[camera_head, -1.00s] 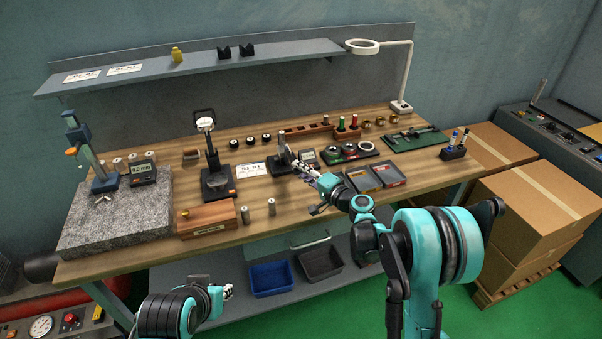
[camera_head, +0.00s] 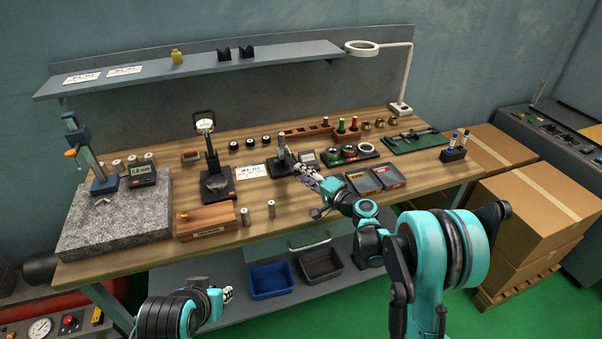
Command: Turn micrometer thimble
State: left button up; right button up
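The micrometer (camera_head: 284,154) stands in its dark stand near the middle of the bench, beside a small display unit (camera_head: 308,157). Its thimble is too small to make out clearly. My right gripper (camera_head: 307,174) is just in front of and to the right of the micrometer, its fingers pointing toward it. I cannot tell whether the fingers touch the thimble or how far apart they are. My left gripper (camera_head: 228,294) is low in front of the bench, well away from the micrometer. Its fingers are too small to read.
Two grey trays (camera_head: 362,183) lie right of my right gripper. A dial gauge stand (camera_head: 213,180) stands to the left, with a white card (camera_head: 254,171) between. A granite plate (camera_head: 115,222) fills the left end. A ring lamp (camera_head: 362,47) rises behind.

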jog(key=v, duration=1)
jog(key=shift+s+d, duration=0.3)
